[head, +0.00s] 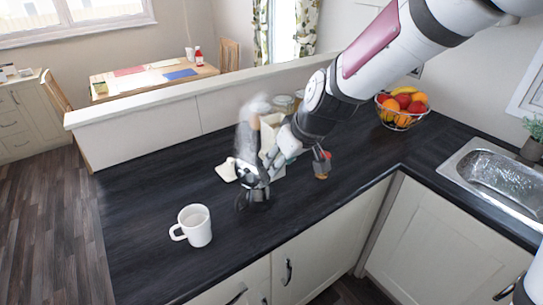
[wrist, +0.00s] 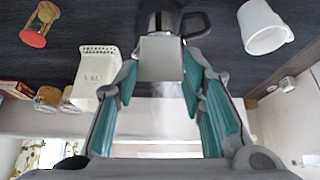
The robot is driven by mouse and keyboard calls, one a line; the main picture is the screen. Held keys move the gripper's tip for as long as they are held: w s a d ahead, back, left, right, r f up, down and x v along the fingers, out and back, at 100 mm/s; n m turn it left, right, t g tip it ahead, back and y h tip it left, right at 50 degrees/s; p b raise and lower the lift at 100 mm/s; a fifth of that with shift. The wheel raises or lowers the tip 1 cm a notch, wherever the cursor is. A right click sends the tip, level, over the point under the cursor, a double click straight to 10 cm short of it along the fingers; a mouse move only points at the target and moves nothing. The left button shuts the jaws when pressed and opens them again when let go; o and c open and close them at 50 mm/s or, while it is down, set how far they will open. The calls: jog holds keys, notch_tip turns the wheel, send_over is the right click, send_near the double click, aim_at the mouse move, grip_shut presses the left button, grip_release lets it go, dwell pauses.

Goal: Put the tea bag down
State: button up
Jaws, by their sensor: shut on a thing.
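My gripper (head: 270,168) is over the counter beside the kettle, its tips hard to separate from it in the head view. In the wrist view its teal-padded fingers (wrist: 160,80) are shut on a pale, flat, square thing, which looks like the tea bag (wrist: 160,58). The tea bag cannot be made out in the head view. A steaming kettle (head: 246,150) stands by the gripper; its dark body (wrist: 160,14) is just behind the tea bag in the wrist view. A white mug (head: 197,227) stands upright near the counter's front left; it also shows in the wrist view (wrist: 263,28).
A small pale flat thing (head: 226,171) lies left of the kettle. A white lettered container (wrist: 97,72), jars (wrist: 47,98) and a red-topped hourglass (head: 321,166) are close by. A fruit basket (head: 402,108) and sink (head: 490,172) are right. The counter around the mug is clear.

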jog(key=w+a+f+p, duration=0.1)
jog(key=w+a+f, duration=0.1)
jog(key=w+f, duration=0.2)
jog(key=w, duration=0.3)
jog(key=shift+w, duration=0.3)
jog(key=shift+f, duration=0.25)
jog(key=shift+f, duration=0.35)
jog(key=shift+f, duration=0.1)
jog(key=o, duration=0.6)
jog(key=shift+o, duration=0.2)
